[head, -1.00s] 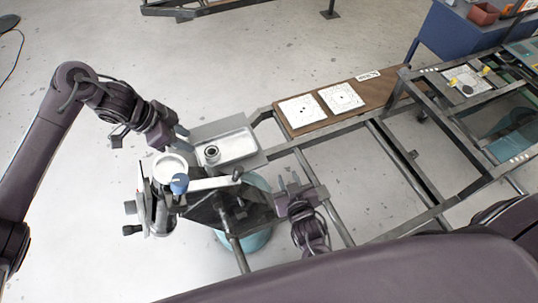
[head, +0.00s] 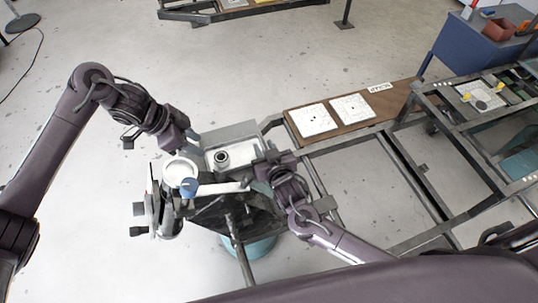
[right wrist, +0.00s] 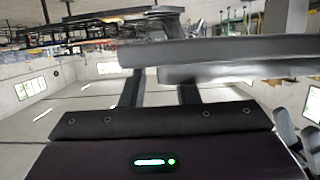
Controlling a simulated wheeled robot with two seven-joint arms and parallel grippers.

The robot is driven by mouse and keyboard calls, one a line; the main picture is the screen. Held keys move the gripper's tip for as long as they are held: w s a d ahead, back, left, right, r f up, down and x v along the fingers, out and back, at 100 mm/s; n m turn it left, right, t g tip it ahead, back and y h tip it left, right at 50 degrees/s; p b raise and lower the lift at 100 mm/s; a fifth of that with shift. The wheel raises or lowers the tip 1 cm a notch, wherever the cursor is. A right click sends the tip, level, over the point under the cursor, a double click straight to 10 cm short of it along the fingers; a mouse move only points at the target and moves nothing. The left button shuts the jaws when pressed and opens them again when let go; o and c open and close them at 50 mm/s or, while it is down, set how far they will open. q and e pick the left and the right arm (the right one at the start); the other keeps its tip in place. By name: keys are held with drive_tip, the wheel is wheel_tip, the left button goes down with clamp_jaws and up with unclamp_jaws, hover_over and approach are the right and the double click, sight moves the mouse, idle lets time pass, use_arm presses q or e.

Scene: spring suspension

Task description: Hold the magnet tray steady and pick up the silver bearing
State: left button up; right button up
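The silver bearing (head: 221,157), a small ring with a dark centre, sits in the shallow metal magnet tray (head: 236,142). My left gripper (head: 193,144) is at the tray's left edge; whether its fingers are closed on the rim is too small to tell. My right gripper (head: 262,170) is at the tray's right side, right of the bearing and apart from it. The right wrist view shows its two dark fingers (right wrist: 160,92) spread with nothing between them. A grey metal edge crosses beyond the fingertips. The right gripper and forearm hide the tray's right front part.
A round white dish (head: 180,173) and a blue knob (head: 189,187) stand just in front of the tray. A brown board (head: 350,122) with two white plates lies on the frame at right. A dark metal frame (head: 395,185) extends to the right.

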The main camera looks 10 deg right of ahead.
drive_tip(key=shift+w, duration=0.25)
clamp_jaws()
drive_tip(key=shift+f, duration=0.1)
